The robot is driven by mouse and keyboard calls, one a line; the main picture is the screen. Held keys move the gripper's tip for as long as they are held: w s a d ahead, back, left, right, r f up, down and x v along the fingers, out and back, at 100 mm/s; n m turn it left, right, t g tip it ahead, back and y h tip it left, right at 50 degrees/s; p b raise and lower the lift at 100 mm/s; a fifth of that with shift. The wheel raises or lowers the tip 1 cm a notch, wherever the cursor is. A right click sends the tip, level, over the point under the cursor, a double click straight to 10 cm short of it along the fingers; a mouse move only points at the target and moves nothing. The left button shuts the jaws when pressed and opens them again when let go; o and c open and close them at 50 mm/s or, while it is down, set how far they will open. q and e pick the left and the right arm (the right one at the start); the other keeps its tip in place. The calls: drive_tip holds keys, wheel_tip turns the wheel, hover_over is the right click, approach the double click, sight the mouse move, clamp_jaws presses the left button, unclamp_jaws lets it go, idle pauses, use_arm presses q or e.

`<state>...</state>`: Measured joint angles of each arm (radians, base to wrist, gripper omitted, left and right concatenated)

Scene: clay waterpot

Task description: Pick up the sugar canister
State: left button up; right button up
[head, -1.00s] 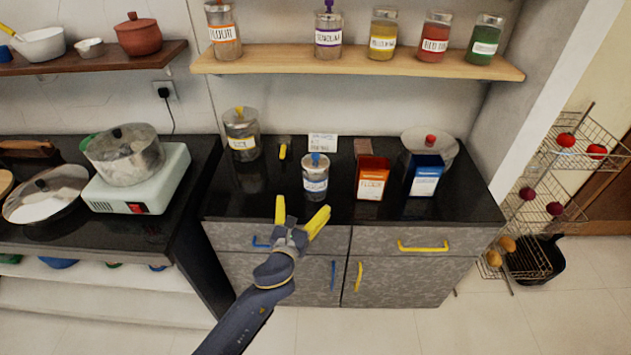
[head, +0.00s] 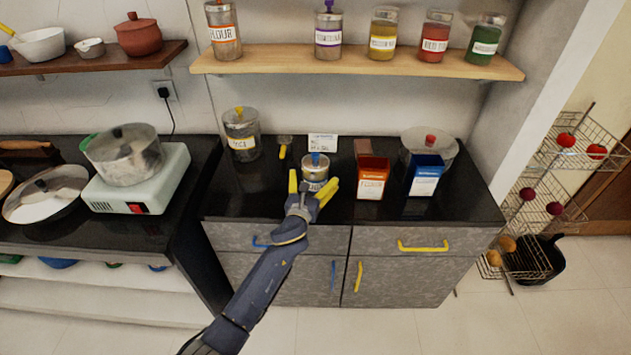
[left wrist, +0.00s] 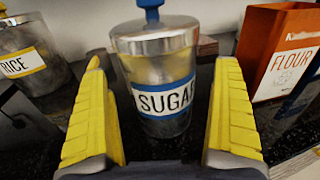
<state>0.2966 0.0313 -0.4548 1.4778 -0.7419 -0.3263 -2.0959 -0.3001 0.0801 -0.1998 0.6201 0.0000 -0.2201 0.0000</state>
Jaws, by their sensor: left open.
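The sugar canister (head: 315,165) stands upright on the black counter, a clear jar with a metal lid, a blue knob and a blue-edged label. In the left wrist view the canister (left wrist: 157,75) shows its SUGAR label between the fingers. My left gripper (head: 313,183) is open, with its yellow fingers one on each side of the canister's near side. In the left wrist view the gripper (left wrist: 165,110) shows a gap on both sides of the jar. The gripper hides the jar's lower part in the head view. My right gripper is not in view.
An orange flour box (head: 372,178) and a blue box (head: 426,176) stand to the right. The rice canister (head: 241,135) stands to the left. A small card (head: 323,142) and a yellow-handled tool (head: 283,148) are behind. The counter's front is clear.

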use_arm(q)
drive_tip(key=shift+x, duration=1.1)
drive_tip(key=c, duration=1.6)
drive_tip(key=shift+r, duration=0.1)
drive_tip(key=shift+c, duration=0.4)
